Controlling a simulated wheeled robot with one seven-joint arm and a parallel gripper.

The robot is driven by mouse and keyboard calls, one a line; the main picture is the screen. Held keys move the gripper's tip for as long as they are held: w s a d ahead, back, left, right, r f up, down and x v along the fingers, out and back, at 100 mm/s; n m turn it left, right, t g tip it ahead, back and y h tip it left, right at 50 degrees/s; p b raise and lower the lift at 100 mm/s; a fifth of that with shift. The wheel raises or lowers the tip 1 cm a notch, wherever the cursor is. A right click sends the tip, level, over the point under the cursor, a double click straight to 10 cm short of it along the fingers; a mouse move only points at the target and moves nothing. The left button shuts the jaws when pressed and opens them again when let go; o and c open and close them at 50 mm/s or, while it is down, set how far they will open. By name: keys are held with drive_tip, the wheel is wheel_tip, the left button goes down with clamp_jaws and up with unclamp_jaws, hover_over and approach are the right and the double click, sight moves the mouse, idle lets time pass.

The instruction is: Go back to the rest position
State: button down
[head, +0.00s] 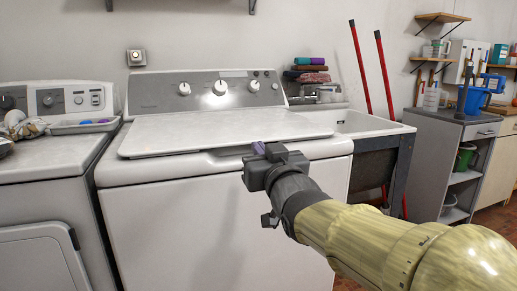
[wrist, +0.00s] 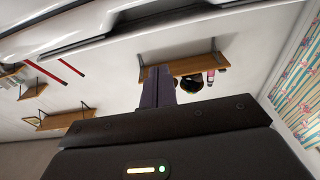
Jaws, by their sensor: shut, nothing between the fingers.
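My gripper (head: 259,148) is in front of the top-loading washer (head: 225,190), near the front edge of its closed lid (head: 220,130). The fingers are together with nothing between them. In the wrist view the shut fingers (wrist: 158,86) show as a dark purple shape above the black gripper body. I cannot tell whether the gripper touches the washer.
A white utility tub (head: 355,123) stands right of the washer, with folded cloths (head: 308,70) behind it. A second machine (head: 50,165) at left holds a tray (head: 85,126). Red poles (head: 360,65) lean on the wall. A grey cabinet (head: 450,125) stands at right.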

drive_tip(key=s+d+f+m+g+h+p, duration=0.15)
drive_tip(key=d+f+g+p, duration=0.25)
drive_tip(key=f, duration=0.4)
drive_tip(key=s+d+f+m+g+h+p, duration=0.1)
drive_tip(key=d+f+g+h+p, duration=0.25)
drive_tip(key=f, duration=0.45)
drive_tip(key=s+d+f+g+p, duration=0.3)
drive_tip(key=s+f+g+p, duration=0.1)
drive_tip(key=s, duration=0.3)
drive_tip(key=s+d+f+g+p, duration=0.3)
drive_tip(key=s+f+g+p, duration=0.15)
drive_tip(key=s, duration=0.35)
wheel_tip(320, 180, up, 37)
drive_tip(key=p, duration=3.5)
drive_tip(key=shift+w+a+m+h+p, duration=0.2)
drive_tip(key=shift+m+h+p, duration=0.1)
drive_tip(key=shift+m+h, duration=0.15)
